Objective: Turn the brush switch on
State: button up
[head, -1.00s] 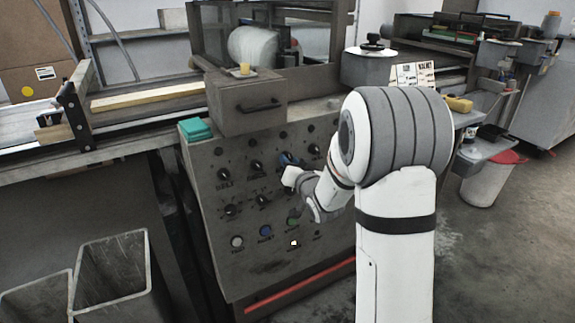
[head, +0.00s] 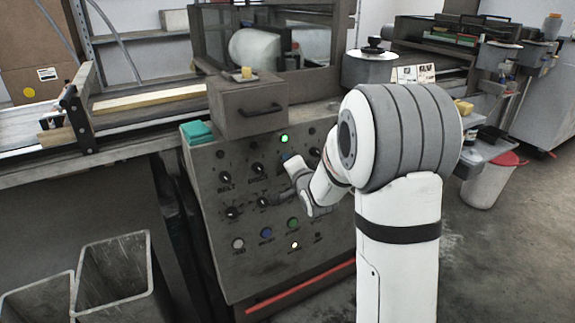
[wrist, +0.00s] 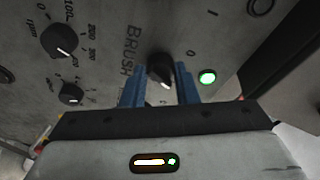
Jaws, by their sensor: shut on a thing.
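The brush switch is a black rotary knob (wrist: 159,70) beside the word BRUSH in the wrist view. My gripper (wrist: 161,82) has its two blue fingers on either side of the knob and is shut on it. A round lamp (wrist: 207,77) next to the knob is lit green. In the head view the lit green lamp (head: 284,138) is at the top of the sloped grey control panel (head: 262,275). My gripper (head: 291,163) is at the panel below that lamp; my wrist hides part of the knob there.
Other black knobs are close by, including a speed dial (wrist: 60,42) and a smaller knob (wrist: 71,94). Push buttons line the panel's lower part. A grey drawer box (head: 245,108) and a teal cloth (head: 197,132) sit above. Two open bins (head: 112,243) stand at left.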

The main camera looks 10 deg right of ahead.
jog(key=shift+m, duration=0.3)
jog(key=o, duration=1)
jog(key=a+p+v, duration=0.1)
jog(key=v, duration=0.6)
jog(key=shift+s+d, duration=0.4)
jog(key=shift+d, duration=0.1)
jog(key=shift+r, duration=0.15)
